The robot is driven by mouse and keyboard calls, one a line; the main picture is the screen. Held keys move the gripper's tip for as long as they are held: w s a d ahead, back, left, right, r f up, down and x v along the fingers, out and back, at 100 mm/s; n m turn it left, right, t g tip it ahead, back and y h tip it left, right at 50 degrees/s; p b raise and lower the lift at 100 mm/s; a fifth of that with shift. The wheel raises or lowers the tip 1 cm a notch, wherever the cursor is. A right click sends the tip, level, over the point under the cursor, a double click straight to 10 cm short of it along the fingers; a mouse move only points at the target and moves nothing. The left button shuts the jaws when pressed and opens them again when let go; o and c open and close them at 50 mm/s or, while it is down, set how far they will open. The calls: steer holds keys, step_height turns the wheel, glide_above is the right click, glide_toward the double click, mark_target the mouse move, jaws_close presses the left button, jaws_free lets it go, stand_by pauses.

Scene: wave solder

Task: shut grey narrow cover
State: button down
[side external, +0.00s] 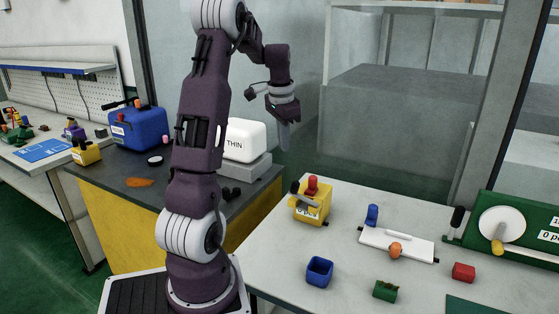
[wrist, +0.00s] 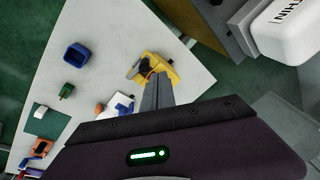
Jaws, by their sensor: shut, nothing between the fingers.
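My gripper (side external: 284,140) hangs high above the gap between the dark bench and the white table, pointing down, shut and empty. The yellow box (wrist: 158,69) also shows in the wrist view, partly hidden by the fingers.
On the white table (side external: 272,243) are a blue open bin (side external: 319,271), a white plate (side external: 385,240) with an orange knob, a green block (side external: 385,291), a red block (side external: 464,272) and a green panel with a crank. A white THIN container (side external: 244,141) stands on the dark bench.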

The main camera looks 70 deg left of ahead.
steer(key=w+d+r+m+g, duration=0.35)
steer(key=w+m, duration=0.25)
steer(key=m, duration=0.5)
glide_toward(294, 181)
steer(key=shift+t, duration=0.25)
steer(key=x, duration=0.7)
steer(key=shift+w+d, duration=0.15)
steer(key=shift+s+a+f+t+h, duration=0.4)
steer(key=shift+s, duration=0.1)
steer(key=shift+s+a+f, duration=0.35)
steer(key=shift+f, duration=0.25)
steer(key=shift+r, duration=0.1)
